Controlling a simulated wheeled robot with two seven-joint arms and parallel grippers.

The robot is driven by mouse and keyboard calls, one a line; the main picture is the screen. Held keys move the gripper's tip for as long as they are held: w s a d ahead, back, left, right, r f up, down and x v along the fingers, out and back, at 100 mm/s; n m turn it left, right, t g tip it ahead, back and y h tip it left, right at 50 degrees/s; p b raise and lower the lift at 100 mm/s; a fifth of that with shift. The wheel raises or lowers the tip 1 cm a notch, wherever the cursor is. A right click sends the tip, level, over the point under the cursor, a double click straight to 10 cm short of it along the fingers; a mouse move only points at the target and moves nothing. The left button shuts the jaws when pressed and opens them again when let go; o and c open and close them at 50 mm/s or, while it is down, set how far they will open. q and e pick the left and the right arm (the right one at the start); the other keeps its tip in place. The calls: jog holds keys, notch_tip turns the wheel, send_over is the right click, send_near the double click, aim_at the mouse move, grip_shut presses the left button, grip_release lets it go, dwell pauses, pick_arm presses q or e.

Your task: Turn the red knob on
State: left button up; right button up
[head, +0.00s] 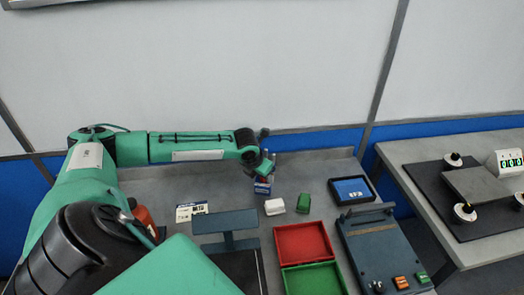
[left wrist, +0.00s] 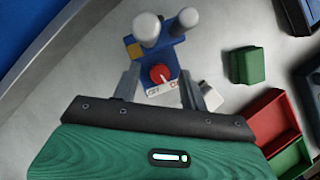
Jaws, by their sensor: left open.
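The red knob (left wrist: 160,73) sits on a small blue box (left wrist: 166,52) in the left wrist view, above a white label with lettering. Two rounded grey-white posts rise from the box behind the knob. My left gripper (left wrist: 159,78) is open, with one finger on each side of the knob; I cannot tell whether they touch it. In the head view the left gripper (head: 267,164) is over the blue box (head: 262,188) near the back of the bench, and the knob is too small to make out. My right gripper is not in view.
A white block (head: 274,207) and a green block (head: 303,203) stand right of the box. Nearer are a red tray (head: 302,241) and a green tray (head: 314,279). A dark stand (head: 225,222), a display (head: 352,190) and a switch panel (head: 385,250) flank them.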

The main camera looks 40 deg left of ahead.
pick_arm(q)
jog(key=shift+c, duration=0.4)
grip_shut()
jog(key=shift+d+r+n+p, duration=0.15)
jog(key=shift+n+p, duration=0.25)
jog(key=shift+p, duration=0.4)
jog(key=n+y+p, duration=0.1)
jog(key=n+p, duration=0.1)
jog(key=p, duration=0.1)
jog(key=shift+r+n+p, duration=0.1)
jog(key=shift+n+p, duration=0.2)
jog(key=shift+d+f+n+g+y+p, duration=0.15)
jog(key=shift+n+g+y+p, duration=0.4)
jog(key=shift+n+p, duration=0.8)
jog(key=shift+o, duration=0.4)
grip_release()
